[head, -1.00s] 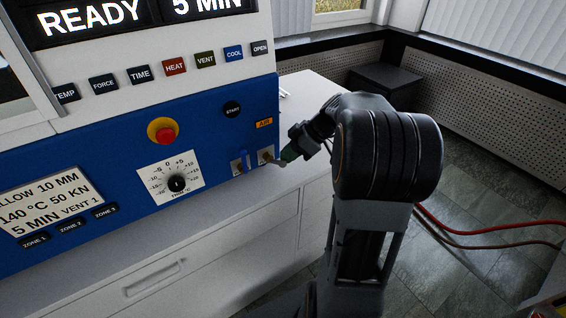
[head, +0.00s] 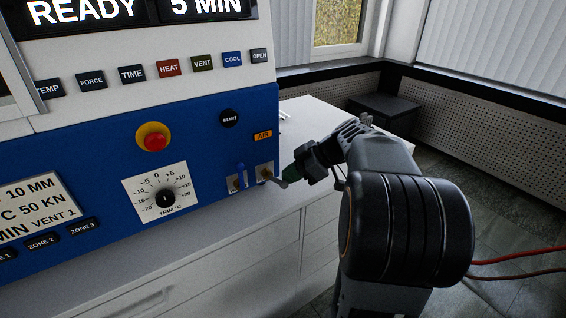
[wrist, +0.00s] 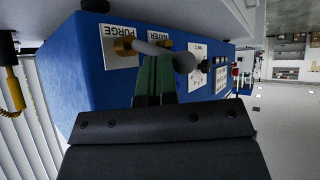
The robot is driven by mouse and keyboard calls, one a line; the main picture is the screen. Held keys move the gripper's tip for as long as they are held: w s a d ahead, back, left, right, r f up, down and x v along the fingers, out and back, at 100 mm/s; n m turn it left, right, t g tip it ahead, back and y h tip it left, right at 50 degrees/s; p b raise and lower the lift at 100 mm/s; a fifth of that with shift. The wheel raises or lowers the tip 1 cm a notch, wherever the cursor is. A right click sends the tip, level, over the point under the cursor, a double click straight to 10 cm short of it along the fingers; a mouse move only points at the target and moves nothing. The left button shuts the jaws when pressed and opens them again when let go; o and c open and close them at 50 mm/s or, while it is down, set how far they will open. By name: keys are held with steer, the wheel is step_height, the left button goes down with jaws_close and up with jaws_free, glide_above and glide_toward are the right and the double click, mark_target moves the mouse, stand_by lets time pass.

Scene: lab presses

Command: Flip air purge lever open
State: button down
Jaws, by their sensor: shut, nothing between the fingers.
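The air purge lever (head: 275,180) is a grey handle on a brass valve, on the blue panel below the orange AIR label (head: 263,135). In the wrist view the purge lever (wrist: 150,47) runs from its brass fitting by the PURGE plate (wrist: 117,52) to a rounded end on the right, sticking out from the panel. My gripper (head: 288,177) has its green fingers shut and empty, with the tips right at the lever. In the wrist view my gripper (wrist: 154,62) ends just under the handle. I cannot tell whether they touch.
A blue lever (head: 241,174) stands upright just left of the purge valve. The TRIM dial (head: 165,198), red stop button (head: 154,141) and START button (head: 229,118) are further left and above. A white counter (head: 230,228) lies under the panel. Red hoses (head: 520,255) lie at the right.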

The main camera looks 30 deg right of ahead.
steer(key=shift+w, duration=0.2)
steer(key=shift+w+d+r, duration=0.2)
steer(key=shift+w+r, duration=0.35)
steer(key=shift+w, duration=0.05)
steer(key=w+d+p+v, duration=0.1)
steer(key=p+v, duration=0.1)
steer(key=v, duration=1)
steer(key=shift+w+d+r+p, duration=0.15)
steer(key=shift+w+d+p, duration=0.15)
steer(key=shift+p, duration=0.1)
